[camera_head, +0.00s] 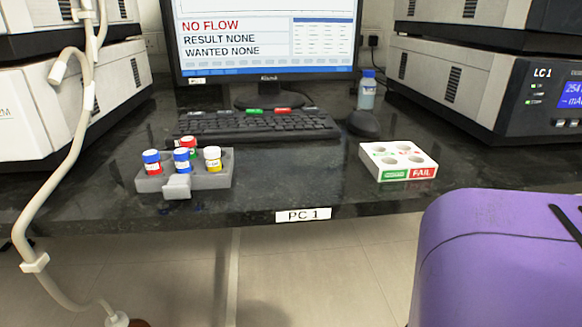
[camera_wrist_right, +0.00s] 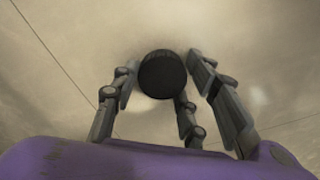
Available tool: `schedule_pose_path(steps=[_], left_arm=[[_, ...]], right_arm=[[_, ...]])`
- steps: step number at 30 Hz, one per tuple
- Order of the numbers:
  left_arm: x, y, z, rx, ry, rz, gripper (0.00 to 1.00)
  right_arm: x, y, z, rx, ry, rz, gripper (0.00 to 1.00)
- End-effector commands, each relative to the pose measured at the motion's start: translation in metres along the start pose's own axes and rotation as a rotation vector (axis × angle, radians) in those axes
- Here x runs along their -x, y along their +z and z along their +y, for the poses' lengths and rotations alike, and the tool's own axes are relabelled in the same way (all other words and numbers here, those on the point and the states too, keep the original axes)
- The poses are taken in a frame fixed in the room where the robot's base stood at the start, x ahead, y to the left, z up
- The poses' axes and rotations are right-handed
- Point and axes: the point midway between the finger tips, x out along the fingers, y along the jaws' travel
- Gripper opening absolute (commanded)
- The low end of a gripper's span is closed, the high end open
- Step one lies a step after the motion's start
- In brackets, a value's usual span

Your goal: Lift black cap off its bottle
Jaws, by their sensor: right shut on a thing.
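A round black cap (camera_wrist_right: 162,74) sits between the fingers of my right gripper (camera_wrist_right: 165,80) in the right wrist view. The gripper is shut on it, with fingers on its left, right and near sides. Pale floor shows around the cap. I cannot tell whether a bottle is under the cap. Neither the black cap nor the right gripper's fingers show in the head view. My left gripper is not in view.
On the dark bench (camera_head: 300,190) stand a grey rack (camera_head: 212,180) with several capped vials, a white tray (camera_head: 400,150) marked FAIL, a keyboard (camera_head: 255,126), a mouse (camera_head: 365,123) and a blue-capped bottle (camera_head: 367,95). A hose (camera_head: 45,200) hangs at left. Instruments flank the monitor (camera_head: 265,40).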

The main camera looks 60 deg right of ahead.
Motion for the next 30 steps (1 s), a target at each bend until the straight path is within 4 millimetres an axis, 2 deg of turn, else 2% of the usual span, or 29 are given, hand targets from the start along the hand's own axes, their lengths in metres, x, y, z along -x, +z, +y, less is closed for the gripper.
schedule_pose_path(steps=[10, 16, 25, 30], left_arm=[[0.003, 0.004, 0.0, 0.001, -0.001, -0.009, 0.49], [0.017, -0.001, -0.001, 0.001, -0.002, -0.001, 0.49], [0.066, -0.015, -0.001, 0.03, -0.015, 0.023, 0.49], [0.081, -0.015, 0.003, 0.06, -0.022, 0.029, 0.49]], right_arm=[[0.006, 0.0, 0.0, 0.0, -0.001, 0.0, 0.29], [0.035, 0.0, 0.0, 0.0, -0.001, 0.002, 0.29], [0.104, 0.055, -0.011, -0.002, -0.002, 0.002, 0.29], [0.117, 0.097, -0.02, -0.002, -0.002, 0.0, 0.29]])
